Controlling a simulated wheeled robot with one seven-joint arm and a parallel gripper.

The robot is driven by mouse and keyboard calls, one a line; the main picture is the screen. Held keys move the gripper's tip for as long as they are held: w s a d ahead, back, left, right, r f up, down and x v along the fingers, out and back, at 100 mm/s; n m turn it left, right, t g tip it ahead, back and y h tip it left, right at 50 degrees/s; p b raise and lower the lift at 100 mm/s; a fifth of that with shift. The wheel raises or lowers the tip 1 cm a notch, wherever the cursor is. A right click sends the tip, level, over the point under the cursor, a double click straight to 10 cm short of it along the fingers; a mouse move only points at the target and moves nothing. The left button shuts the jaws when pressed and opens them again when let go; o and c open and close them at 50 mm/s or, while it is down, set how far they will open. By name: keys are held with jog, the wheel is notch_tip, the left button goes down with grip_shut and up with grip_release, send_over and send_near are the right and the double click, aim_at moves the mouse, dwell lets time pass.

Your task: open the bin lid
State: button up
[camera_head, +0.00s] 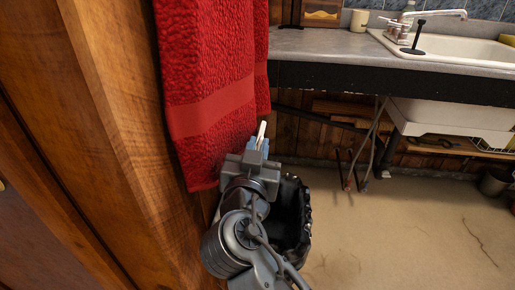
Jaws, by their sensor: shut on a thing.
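A black bin (296,220) stands on the floor just right of the wooden post, partly hidden behind my arm. Its dark upper edge looks uneven, and I cannot clearly make out a separate lid. My gripper (260,138) is above and to the left of the bin's visible part, beside the lower edge of a red towel. It is shut on a thin pale piece (262,129) that sticks up between the fingers. I cannot tell whether this piece belongs to the lid.
The red towel (210,75) hangs close to my gripper on the left, in front of a wooden post (120,120). A grey counter (320,44) with a white sink (440,48) stands behind. Pipes (372,140) hang below it. The floor at right is mostly clear.

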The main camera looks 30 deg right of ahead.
grip_shut()
jog(key=shift+f, duration=0.1)
jog(key=shift+s+d+f+b, duration=0.2)
jog(key=shift+d+f+b, duration=0.05)
jog(key=shift+b, duration=0.3)
jog(key=s+d+m+b, duration=0.1)
jog(key=b, duration=0.1)
jog(key=s+d+f+m+b, duration=0.1)
jog(key=b, duration=0.1)
jog(key=s+d+f+m+b, duration=0.1)
jog(key=d+b, duration=0.1)
jog(key=shift+f, duration=0.15)
